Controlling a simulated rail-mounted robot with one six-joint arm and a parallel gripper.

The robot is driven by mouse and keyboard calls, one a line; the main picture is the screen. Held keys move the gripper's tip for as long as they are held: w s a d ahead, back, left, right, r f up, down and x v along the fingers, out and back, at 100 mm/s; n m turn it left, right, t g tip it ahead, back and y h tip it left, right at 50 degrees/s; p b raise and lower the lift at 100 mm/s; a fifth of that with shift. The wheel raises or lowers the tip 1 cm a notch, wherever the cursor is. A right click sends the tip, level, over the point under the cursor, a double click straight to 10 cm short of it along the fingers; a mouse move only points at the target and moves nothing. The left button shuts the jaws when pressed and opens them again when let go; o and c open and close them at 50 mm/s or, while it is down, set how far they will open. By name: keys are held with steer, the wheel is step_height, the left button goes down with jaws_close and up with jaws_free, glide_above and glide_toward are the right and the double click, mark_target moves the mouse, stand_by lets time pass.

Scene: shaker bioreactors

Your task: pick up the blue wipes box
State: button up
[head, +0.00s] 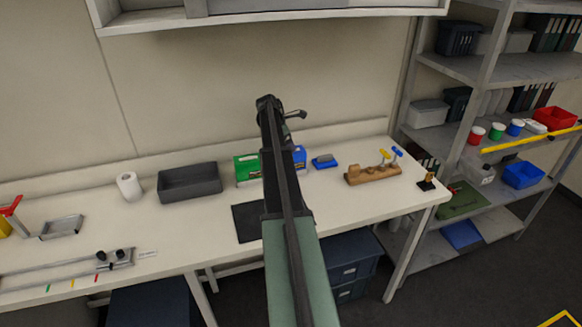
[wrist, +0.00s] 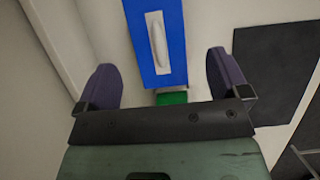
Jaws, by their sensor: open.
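The blue wipes box (wrist: 141,64) is in the upper middle of the wrist view, with a white wipe in its top opening. In the head view the blue box (head: 300,157) stands on the bench, partly hidden behind my arm. My gripper (wrist: 163,78) is open, with one purple finger to each side of the blue box in the picture. The fingers look apart from the box, and nothing is held. In the head view my gripper (head: 283,110) is above the boxes, its fingers hard to make out.
A green box (head: 247,168) stands left of the blue one. A dark tray (head: 189,182), a paper roll (head: 129,186), a blue brush-like item (head: 325,161) and a wooden tool block (head: 372,174) are on the bench (head: 340,207). A black mat (head: 247,222) lies in front.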

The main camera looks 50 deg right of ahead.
steer(key=b+x, duration=0.1)
steer(key=x, duration=0.1)
steer(key=shift+f, duration=0.4)
steer(key=b+x, duration=0.5)
steer(key=shift+f, duration=0.15)
steer(key=shift+r+p, duration=0.25)
steer(key=shift+p, duration=0.05)
steer(key=shift+f, duration=0.1)
steer(key=c, duration=1)
